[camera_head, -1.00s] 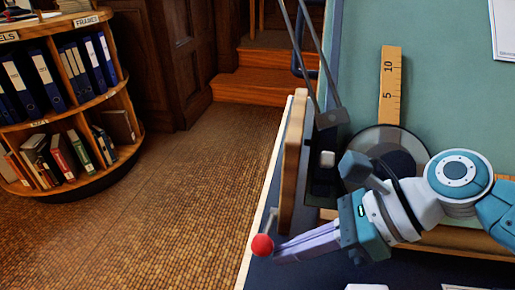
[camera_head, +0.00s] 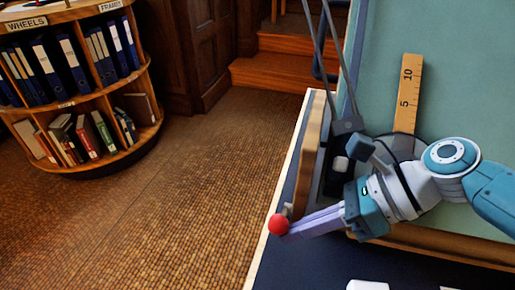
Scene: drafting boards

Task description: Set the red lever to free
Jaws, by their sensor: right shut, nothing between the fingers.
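The red lever shows as a round red knob (camera_head: 278,224) on a short pale stem at the left edge of the drafting table, beside the end of the wooden rail. My right gripper (camera_head: 287,233) comes in from the right with its long pale fingers shut. Its fingertips are at the right side of the knob and look to touch it, with nothing held between them. The fingers hide part of the area around the lever's base. No marking for the lever's positions can be read. My left gripper is not in view.
The green drafting board (camera_head: 385,35) carries a wooden ruler (camera_head: 407,92). Dark metal rods (camera_head: 338,60) rise beside the wooden rail (camera_head: 308,155). A curved bookshelf (camera_head: 95,95) stands at left. The floor (camera_head: 200,190) between is clear.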

